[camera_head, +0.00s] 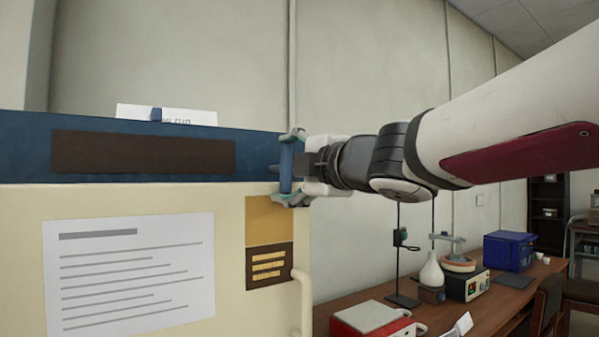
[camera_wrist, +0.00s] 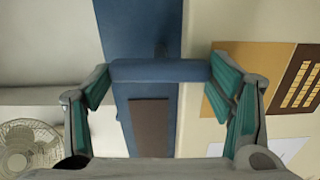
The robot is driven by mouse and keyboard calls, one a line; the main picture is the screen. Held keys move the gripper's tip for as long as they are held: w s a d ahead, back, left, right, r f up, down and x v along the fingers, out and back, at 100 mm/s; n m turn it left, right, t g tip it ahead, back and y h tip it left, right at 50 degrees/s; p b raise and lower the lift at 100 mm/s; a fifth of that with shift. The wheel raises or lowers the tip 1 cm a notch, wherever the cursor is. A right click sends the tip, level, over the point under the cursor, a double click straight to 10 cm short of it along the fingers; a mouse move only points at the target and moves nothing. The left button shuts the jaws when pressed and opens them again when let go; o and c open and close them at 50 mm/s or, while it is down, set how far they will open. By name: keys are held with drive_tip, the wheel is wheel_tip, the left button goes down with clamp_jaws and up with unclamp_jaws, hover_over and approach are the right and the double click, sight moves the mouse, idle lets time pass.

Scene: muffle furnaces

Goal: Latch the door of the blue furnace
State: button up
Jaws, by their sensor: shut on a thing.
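The blue furnace (camera_head: 255,143) shows as a blue upper band with a dark brown panel, on the left of the head view. A cream panel (camera_head: 130,197) with a printed sheet adjoins the band below; I cannot tell for sure whether it is the door. A short blue bar (camera_head: 286,168) is at the band's right end. It also spans the wrist view (camera_wrist: 160,71) between the fingers. My gripper (camera_head: 290,168) is shut on this bar, with one finger at each end. The latch's catch is not clearly visible.
A cream upright handle (camera_head: 301,305) is at the cream panel's right edge. A wooden bench (camera_head: 480,322) to the right holds a red-and-white device (camera_head: 372,319), a flask (camera_head: 432,271) and a blue box (camera_head: 509,251). A fan (camera_wrist: 28,146) shows in the wrist view.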

idle(0.6)
drive_tip(key=o, duration=1.2)
drive_tip(key=shift+c, duration=0.2)
drive_tip(key=v, duration=1.2)
